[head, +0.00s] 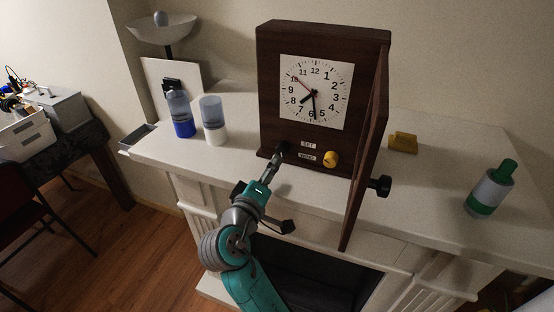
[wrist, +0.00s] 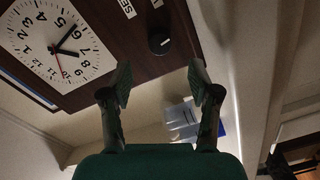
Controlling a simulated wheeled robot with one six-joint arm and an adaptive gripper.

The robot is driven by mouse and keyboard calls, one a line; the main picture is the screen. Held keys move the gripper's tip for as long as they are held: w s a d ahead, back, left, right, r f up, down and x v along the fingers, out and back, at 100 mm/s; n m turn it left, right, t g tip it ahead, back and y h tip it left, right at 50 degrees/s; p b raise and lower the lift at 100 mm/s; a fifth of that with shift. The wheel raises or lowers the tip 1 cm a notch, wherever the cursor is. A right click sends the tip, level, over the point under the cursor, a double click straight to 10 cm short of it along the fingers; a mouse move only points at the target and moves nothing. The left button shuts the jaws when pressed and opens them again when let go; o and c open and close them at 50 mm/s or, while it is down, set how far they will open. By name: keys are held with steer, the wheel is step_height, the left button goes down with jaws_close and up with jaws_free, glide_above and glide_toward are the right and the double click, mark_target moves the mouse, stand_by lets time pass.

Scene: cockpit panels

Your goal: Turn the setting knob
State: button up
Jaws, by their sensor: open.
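The brown clock (head: 270,80) stands on the white mantel with a white dial; it fills the upper left of the wrist view, upside down (wrist: 140,70). Beside the SET label (head: 308,145) is the dark setting knob (wrist: 159,42) with a white mark; in the head view it is mostly hidden behind my gripper. A yellow knob (head: 331,158) sits beside the lower label. My gripper (head: 275,160) is close to the lower left of the clock front. In the wrist view its fingers (wrist: 163,82) are apart and empty, with the setting knob ahead between them, not visibly touched.
The clock's door (head: 368,150) hangs open at the right, its black knob (head: 380,186) sticking out. A blue-based cup (head: 181,115) and a white-based cup (head: 213,120) stand left. A yellow block (head: 403,142) and a green-capped bottle (head: 490,190) are right on the mantel (head: 430,195).

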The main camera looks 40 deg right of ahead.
mark_target(280, 152)
steer(key=shift+v, duration=1.95)
steer(key=w+d+m, duration=0.2)
steer(key=d+m, duration=0.1)
steer(key=m, duration=0.1)
steer(key=w+d+m, duration=0.2)
steer(key=d+m, duration=0.1)
steer(key=m, duration=0.2)
steer(key=w+d+m, duration=0.2)
steer(key=m, duration=0.3)
steer(key=shift+w+d+f+g+h, duration=0.2)
steer(key=shift+d+f+g+h, duration=0.1)
steer(key=shift+d+h, duration=0.1)
jaws_close()
steer(key=shift+m, duration=1.1)
